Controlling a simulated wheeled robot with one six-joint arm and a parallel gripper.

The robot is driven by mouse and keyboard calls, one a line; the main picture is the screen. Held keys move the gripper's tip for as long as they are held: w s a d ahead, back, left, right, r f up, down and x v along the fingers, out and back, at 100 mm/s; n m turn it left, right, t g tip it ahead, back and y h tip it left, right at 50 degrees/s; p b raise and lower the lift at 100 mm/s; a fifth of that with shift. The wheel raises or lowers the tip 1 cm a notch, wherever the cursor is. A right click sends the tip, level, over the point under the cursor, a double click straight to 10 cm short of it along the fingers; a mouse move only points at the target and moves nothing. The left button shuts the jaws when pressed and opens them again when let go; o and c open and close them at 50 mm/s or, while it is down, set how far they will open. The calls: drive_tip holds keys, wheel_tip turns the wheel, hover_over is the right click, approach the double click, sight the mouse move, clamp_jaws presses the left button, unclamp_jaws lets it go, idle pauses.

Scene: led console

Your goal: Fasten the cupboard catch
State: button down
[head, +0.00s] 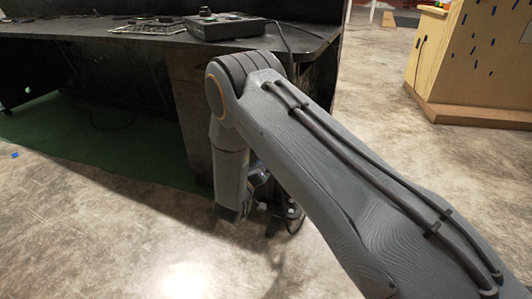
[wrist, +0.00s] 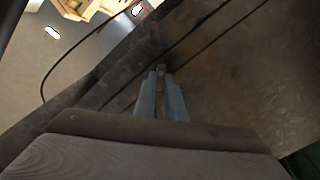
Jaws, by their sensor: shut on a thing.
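In the wrist view my gripper (wrist: 161,80) has its two blue-grey fingers close together, shut on a small dark metal piece that appears to be the cupboard catch (wrist: 161,68). The catch lies against the dark, worn cupboard face (wrist: 225,70). Its exact position is hard to tell, as it is small and dim and the fingers cover part of it. In the head view my arm bends down in front of the dark console cupboard (head: 188,110). There my gripper and the catch are largely hidden behind the arm.
A black control box (head: 225,26) sits on the console top (head: 150,50), with a cable hanging over the edge. Thin dark cables also cross the wrist view. A green mat (head: 90,140) lies under the console. A wooden cabinet (head: 470,60) stands at right, with open concrete floor between.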

drive_tip(key=shift+w+a+f+n+p, duration=0.15)
drive_tip(key=shift+n+p, duration=0.55)
drive_tip(key=shift+n, duration=0.95)
drive_tip(key=shift+s+d+f+n+p, duration=0.1)
drive_tip(key=shift+n+p, duration=0.6)
drive_tip(key=shift+n, duration=0.9)
drive_tip(key=shift+w+a+f+n+p, duration=0.15)
drive_tip(key=shift+n+p, duration=0.55)
drive_tip(key=shift+n, duration=0.95)
drive_tip(key=shift+s, duration=0.1)
drive_tip(key=c, duration=1.8)
unclamp_jaws()
drive_tip(key=shift+p+v, duration=1.1)
drive_tip(key=shift+v, duration=2.8)
